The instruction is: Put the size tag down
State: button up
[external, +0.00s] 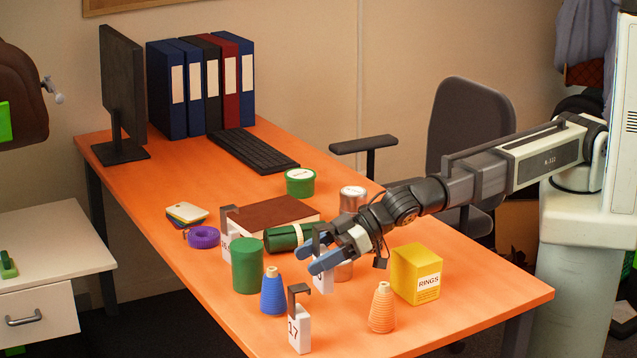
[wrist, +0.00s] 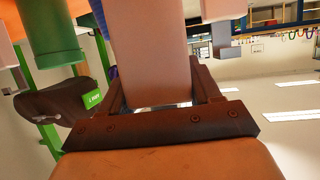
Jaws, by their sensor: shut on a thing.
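A white size tag (external: 326,281) with a dark hook on top is in my gripper (external: 312,262). In the external view its blue fingers cross the tag's upper part and hide much of it. In the wrist view the tag's pale body (wrist: 150,45) fills the gap between the dark fingers, and its hook is hidden. The tag hangs upright over the middle of the orange desk; I cannot tell whether its bottom touches the desk. Another size tag, marked 17 (external: 299,331), stands near the front edge. A third tag (external: 227,243) stands partly behind the green cylinder.
A blue cone (external: 273,293), a green cylinder (external: 247,266), an orange cone (external: 382,309) and a yellow RINGS box (external: 417,274) stand around my gripper. A green roll (external: 285,238) lies behind it. The desk's right front (external: 480,300) is clear.

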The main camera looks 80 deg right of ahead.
notch_tip(320, 180, up, 3)
jog(key=shift+a+f, duration=0.1)
jog(key=shift+f, duration=0.05)
jog(key=s+a+r+n+g+y, duration=0.1)
jog(key=s+a+r, duration=0.35)
jog(key=s, duration=0.35)
jog(key=s+a+r+n+g+y, duration=0.1)
jog(key=s+a+r, duration=0.3)
jog(key=s, duration=0.5)
notch_tip(320, 180, up, 2)
jog(key=m+t+h, duration=0.4)
jog(key=m+h, duration=1)
jog(key=h, duration=0.1)
send_over(412, 254)
jog(key=shift+d+f, duration=0.1)
jog(key=shift+f, duration=4.85)
jog(key=o, duration=1.1)
jog(key=shift+f, duration=0.1)
